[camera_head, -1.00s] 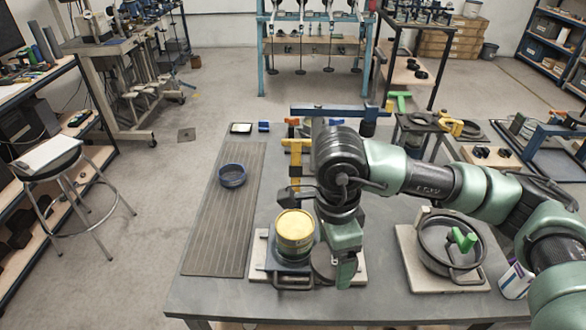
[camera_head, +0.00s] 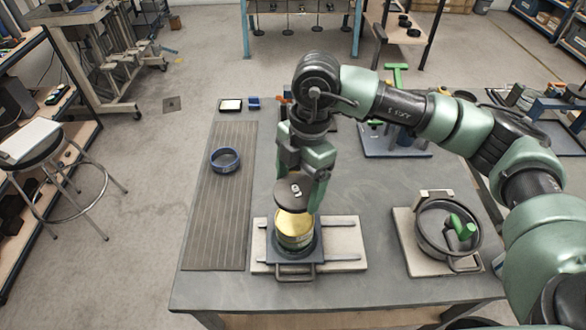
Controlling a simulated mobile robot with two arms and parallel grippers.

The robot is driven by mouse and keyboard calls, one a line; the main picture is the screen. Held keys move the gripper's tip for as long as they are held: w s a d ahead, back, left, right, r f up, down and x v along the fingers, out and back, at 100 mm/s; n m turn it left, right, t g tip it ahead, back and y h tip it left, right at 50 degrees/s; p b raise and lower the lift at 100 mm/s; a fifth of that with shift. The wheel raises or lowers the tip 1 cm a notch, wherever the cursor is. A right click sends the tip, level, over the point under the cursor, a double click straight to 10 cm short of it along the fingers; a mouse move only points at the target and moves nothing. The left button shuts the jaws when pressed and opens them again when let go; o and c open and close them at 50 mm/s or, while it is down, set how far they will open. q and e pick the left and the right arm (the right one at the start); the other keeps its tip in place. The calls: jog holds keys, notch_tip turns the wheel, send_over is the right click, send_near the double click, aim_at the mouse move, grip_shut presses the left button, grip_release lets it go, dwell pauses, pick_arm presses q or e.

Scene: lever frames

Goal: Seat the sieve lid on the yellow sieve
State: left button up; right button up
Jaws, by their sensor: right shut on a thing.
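The yellow sieve (camera_head: 296,240) stands upright on a dark square base on a pale board. The sieve lid (camera_head: 289,200), a dark round disc with a small pale mark on top, is just above the sieve and hides the back of its top. My right gripper (camera_head: 306,182) is shut on the lid from above. The lid looks apart from the rim, but I cannot tell how wide the gap is. The yellow top of the sieve shows in front of the lid. My left gripper is not in view.
A blue ring (camera_head: 225,159) lies on the grooved grey mat (camera_head: 218,220) at left. A dark round pan with a green handle (camera_head: 461,226) sits on a board at right. A green T-shaped piece (camera_head: 395,90) stands behind my arm. The table between the two boards is clear.

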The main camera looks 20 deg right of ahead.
jog(key=shift+w+a+r+m, duration=0.1)
jog(key=shift+w+r+m, duration=0.1)
jog(key=shift+m, duration=0.5)
jog(key=shift+f, duration=0.3)
jog(key=shift+s+f+b, duration=0.1)
jog(key=shift+f+b, duration=0.15)
jog(key=shift+b, duration=0.05)
pick_arm(q)
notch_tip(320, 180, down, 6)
jog(key=b, duration=0.5)
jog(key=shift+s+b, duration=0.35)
pick_arm(e)
jog(key=shift+f, duration=3.9)
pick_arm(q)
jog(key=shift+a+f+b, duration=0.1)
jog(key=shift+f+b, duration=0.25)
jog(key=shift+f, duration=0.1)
pick_arm(e)
jog(key=shift+f, duration=0.35)
jog(key=o, duration=1.5)
jog(key=shift+c, duration=0.2)
jog(key=shift+r, duration=0.1)
